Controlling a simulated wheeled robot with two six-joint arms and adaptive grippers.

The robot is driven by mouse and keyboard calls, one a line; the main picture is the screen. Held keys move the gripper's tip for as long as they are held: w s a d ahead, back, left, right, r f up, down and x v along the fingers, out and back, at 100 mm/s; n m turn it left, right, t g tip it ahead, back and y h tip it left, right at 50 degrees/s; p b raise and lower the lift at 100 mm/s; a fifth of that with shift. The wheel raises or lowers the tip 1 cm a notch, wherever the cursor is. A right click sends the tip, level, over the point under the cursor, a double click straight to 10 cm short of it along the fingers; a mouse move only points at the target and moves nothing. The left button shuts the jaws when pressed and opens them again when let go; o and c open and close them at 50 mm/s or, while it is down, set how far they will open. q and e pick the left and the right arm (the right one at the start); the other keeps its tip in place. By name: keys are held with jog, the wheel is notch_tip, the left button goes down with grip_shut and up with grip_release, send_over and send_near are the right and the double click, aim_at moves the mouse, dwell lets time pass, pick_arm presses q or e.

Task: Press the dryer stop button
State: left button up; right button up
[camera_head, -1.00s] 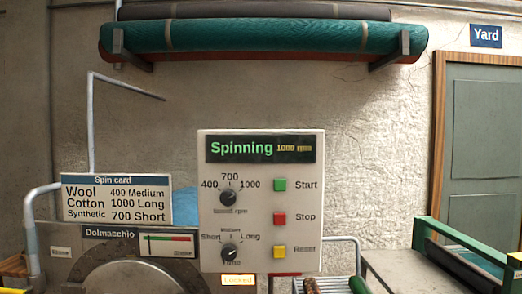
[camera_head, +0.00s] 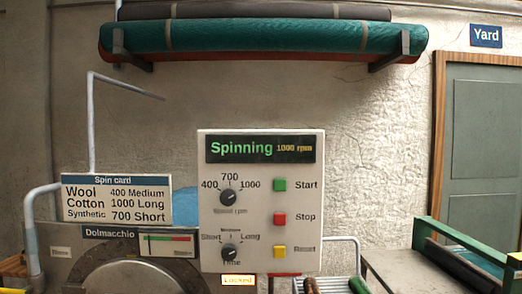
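The dryer's control panel (camera_head: 261,263) stands upright in the middle of the view. Its display (camera_head: 260,149) reads "Spinning 1000 rpm" in green and yellow. The red Stop button (camera_head: 280,218) sits between the green Start button (camera_head: 280,184) above and the yellow Reset button (camera_head: 280,252) below. Two dark knobs, the speed knob (camera_head: 229,197) and the time knob (camera_head: 230,252), are left of the buttons. A small lit label (camera_head: 239,280) below the panel is blurred. Neither of my grippers can be made out, and nothing covers the Stop button.
The spin card (camera_head: 116,199) and the round drum front (camera_head: 134,278) are left of the panel. Rolled rugs (camera_head: 270,38) lie on a wall rack above. A bench (camera_head: 385,268) and green frame (camera_head: 470,240) stand at right, before a door (camera_head: 485,150). Space before the panel looks clear.

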grip_shut()
dwell(1.3)
